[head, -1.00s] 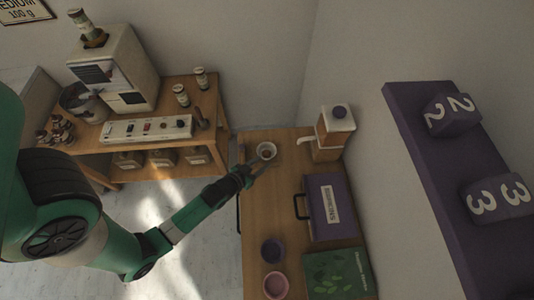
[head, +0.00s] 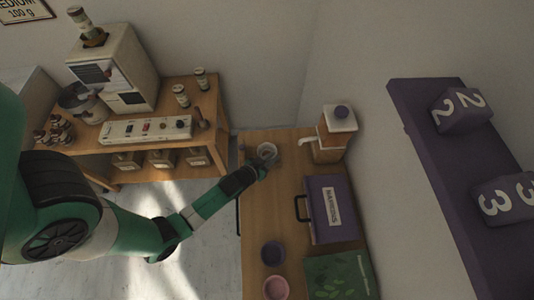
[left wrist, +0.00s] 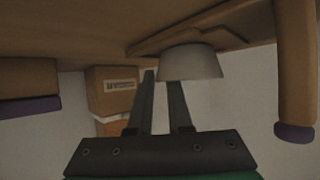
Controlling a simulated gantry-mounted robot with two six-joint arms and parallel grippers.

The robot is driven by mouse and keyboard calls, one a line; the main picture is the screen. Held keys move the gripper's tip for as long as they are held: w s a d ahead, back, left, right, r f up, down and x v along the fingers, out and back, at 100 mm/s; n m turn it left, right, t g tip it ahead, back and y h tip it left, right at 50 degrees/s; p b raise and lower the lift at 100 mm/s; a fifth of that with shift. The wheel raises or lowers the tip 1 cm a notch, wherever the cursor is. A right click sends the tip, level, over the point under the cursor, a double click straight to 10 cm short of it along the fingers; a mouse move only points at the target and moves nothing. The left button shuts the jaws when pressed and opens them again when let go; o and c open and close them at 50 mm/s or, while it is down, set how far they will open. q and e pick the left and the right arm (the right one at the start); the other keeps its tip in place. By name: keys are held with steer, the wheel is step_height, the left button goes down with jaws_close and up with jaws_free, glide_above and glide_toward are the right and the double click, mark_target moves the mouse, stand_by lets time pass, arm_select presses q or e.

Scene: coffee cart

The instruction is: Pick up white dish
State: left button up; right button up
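The white dish (head: 267,150) is a small round bowl on the wooden table, towards its far end in the head view. In the left wrist view the picture is turned over, and the dish (left wrist: 191,63) hangs below the table surface, right of centre. My left gripper (head: 267,163) is at the near side of the dish. In the left wrist view its two fingers (left wrist: 160,78) are apart with a clear gap, and the right fingertip overlaps the dish's edge. I cannot tell whether it touches. My right gripper is not in view.
A dispenser with a purple knob (head: 335,130) stands right of the dish. A purple box (head: 335,208), a purple bowl (head: 273,253), a pink bowl (head: 276,287) and a green box (head: 338,275) are nearer. A side table with a machine (head: 120,68) is at left.

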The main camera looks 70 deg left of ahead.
arm_select(q)
jaws_close()
steer(key=shift+r, duration=0.3)
step_height(320, 180, up, 3)
steer(key=shift+f+p, duration=0.15)
steer(key=shift+p, duration=0.7)
steer(key=w+r+p+v, duration=0.1)
steer(key=v, duration=1.6)
steer(key=shift+w+d+r, duration=0.2)
steer(key=shift+d+r, duration=0.05)
steer(key=shift+d, duration=0.15)
